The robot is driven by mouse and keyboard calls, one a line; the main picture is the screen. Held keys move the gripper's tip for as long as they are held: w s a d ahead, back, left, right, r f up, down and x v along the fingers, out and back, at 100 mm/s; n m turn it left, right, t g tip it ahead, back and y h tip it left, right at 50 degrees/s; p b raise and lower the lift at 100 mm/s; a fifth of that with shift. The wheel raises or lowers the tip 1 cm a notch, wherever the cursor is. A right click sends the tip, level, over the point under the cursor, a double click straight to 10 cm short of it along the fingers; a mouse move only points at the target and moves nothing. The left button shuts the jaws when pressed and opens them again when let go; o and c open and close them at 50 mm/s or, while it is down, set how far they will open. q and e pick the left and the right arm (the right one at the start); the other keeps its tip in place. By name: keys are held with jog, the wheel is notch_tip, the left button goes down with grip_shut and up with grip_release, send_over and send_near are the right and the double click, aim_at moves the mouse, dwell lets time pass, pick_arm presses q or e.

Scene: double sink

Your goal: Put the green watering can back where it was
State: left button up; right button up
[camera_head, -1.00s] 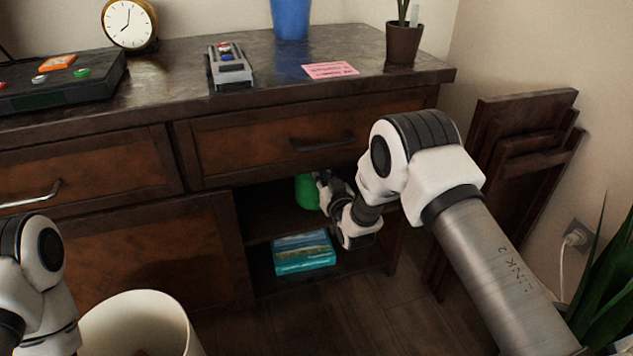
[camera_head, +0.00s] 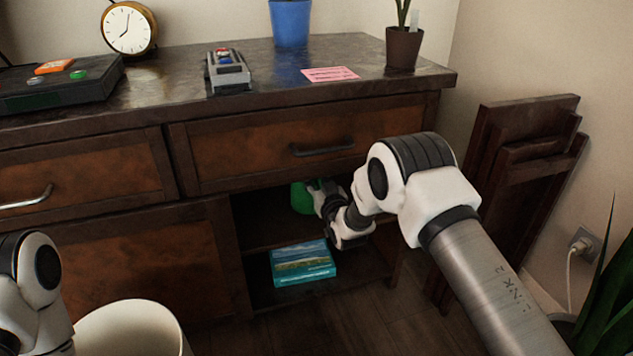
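The green watering can (camera_head: 301,198) is in the open shelf space under the right drawer of the dark wooden cabinet, at the upper shelf level. Only part of its green body shows. My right gripper (camera_head: 317,190) reaches into that space and is at the can's right side, overlapping it in view. The fingertips are small and partly hidden, so I cannot tell whether they are shut on the can. My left arm (camera_head: 35,290) is at the lower left edge; its gripper is out of view.
A teal picture box (camera_head: 303,262) lies on the lower shelf. The drawer (camera_head: 290,145) above the opening is closed. A white bin (camera_head: 130,325) stands in front at the left. Folded wooden chairs (camera_head: 515,180) lean on the wall at right. A clock, blue pot and plant stand on top.

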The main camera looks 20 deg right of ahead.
jog(key=shift+r, duration=0.2)
jog(key=shift+s+p, duration=0.35)
jog(key=shift+p, duration=0.05)
jog(key=s+p, duration=0.4)
jog(key=s, duration=0.7)
jog(key=s+d+f+g, duration=0.2)
jog(key=s+f+g, duration=0.8)
jog(key=s+f, duration=0.9)
jog(key=s+f+m+g, duration=0.1)
jog(key=s+g, duration=0.7)
jog(key=s, duration=1.6)
jog(key=shift+s+d+f+h, duration=0.3)
jog(key=shift+d+f+h, duration=0.1)
jog(key=shift+f, duration=0.25)
jog(key=shift+w, duration=0.1)
